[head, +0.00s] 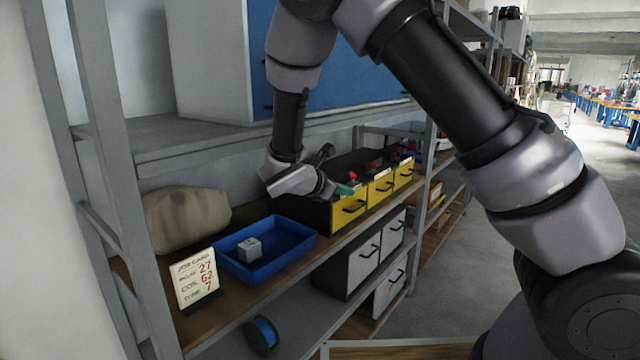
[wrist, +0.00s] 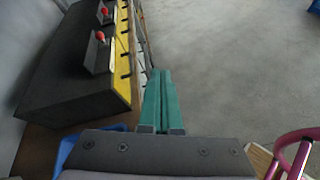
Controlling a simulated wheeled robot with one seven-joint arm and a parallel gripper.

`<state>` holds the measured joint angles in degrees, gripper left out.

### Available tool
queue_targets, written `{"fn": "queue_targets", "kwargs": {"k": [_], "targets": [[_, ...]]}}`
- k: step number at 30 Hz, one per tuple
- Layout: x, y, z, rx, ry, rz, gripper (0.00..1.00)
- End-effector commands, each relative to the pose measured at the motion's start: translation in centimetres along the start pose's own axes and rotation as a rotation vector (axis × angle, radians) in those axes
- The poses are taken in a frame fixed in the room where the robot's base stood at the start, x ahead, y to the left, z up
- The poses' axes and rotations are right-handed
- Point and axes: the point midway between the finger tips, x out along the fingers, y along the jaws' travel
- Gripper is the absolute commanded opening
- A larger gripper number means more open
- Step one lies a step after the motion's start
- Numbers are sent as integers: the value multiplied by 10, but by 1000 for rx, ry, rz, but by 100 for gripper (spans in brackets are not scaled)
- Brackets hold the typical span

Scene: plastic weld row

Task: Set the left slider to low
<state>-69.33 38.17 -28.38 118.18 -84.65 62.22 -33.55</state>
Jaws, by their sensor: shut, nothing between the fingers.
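A black console (head: 318,214) with yellow drawer fronts stands on the wooden shelf. Red knobs stand in a row on its top. The left red knob (head: 352,175) is the one closest to my gripper, and another red knob (head: 374,166) is further right. In the wrist view, a near red knob (wrist: 100,37) sits on a slanted dark plate left of my fingers. My gripper (head: 346,189) has green fingers pressed together and empty, at the console's front upper edge near the left knob. They also show in the wrist view (wrist: 160,72). The slider's marks are not readable.
A blue tray (head: 305,245) with a grey block (head: 249,249) stands left of the console. A job card (head: 197,279) and a tan sack (head: 185,218) are further left. White drawers (head: 362,262) are below. The upper shelf (head: 200,143) runs above; open floor (head: 447,250) lies right.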

Motion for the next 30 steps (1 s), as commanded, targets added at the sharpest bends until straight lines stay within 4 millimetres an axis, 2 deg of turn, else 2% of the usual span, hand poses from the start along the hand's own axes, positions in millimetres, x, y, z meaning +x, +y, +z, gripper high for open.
{"fn": "queue_targets", "kwargs": {"k": [7,13,21,30], "targets": [[18,-56,64,409,157,-275,0],[10,-112,121,871,297,-542,0],[-32,-170,187,1490,449,-821,0],[-98,-211,243,2142,597,-997,0]]}}
